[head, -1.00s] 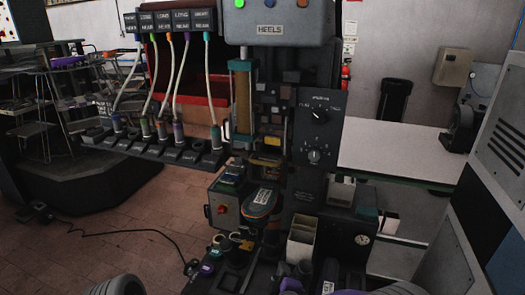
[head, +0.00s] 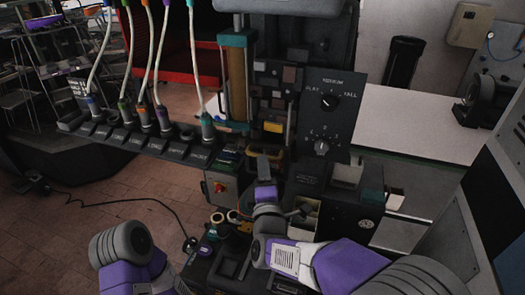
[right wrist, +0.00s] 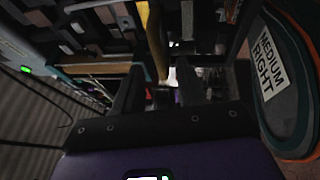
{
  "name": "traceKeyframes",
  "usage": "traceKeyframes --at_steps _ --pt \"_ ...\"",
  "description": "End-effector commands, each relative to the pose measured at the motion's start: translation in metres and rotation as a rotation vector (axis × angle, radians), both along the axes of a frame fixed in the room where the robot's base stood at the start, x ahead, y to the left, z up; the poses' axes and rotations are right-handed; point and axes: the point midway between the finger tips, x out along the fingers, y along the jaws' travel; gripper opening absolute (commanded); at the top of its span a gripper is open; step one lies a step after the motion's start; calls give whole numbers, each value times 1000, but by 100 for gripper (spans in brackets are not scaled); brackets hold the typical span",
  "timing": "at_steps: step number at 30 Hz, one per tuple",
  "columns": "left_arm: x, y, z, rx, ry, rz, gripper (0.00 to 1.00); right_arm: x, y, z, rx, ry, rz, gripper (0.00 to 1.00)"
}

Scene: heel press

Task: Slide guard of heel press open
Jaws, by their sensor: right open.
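The heel press (head: 330,110) stands in the middle of the head view, with its dark dial panel on the right. A narrow amber panel (head: 237,85) with teal ends, which looks like the guard, stands upright at its left side. My right gripper (head: 263,163) is in front of the press, below and right of that panel and apart from it. In the right wrist view my right gripper (right wrist: 158,88) has its two dark fingers apart, with nothing clearly held between them. A yellowish bar (right wrist: 154,40) shows beyond the fingers. My left forearm shows at the lower left; its gripper is out of view.
A dark rack (head: 140,140) with cables and sockets reaches out left of the press. A pad marked MEDIUM RIGHT (right wrist: 275,75) is close beside the right gripper. A small box with a red knob (head: 220,188) and rolls of tape stand below. A white table (head: 420,120) is behind.

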Motion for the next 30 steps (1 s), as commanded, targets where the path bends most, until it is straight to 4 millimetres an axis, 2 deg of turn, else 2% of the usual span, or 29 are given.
traceKeyframes --at_steps 3,9,14,21,29,30 --pt "0 0 1 0 0 0 0 20 1 3 0 -1 -3 40" --pt "0 0 2 0 0 0 0 44 3 7 0 0 -1 40" --pt "0 0 2 0 -1 0 0 51 4 9 1 1 -1 40" --pt "0 0 2 0 -1 0 0 52 4 9 1 1 0 40" --pt "0 0 2 0 -1 0 0 52 4 9 1 1 0 2" --pt "0 0 2 0 -1 0 0 52 4 9 1 1 0 0"
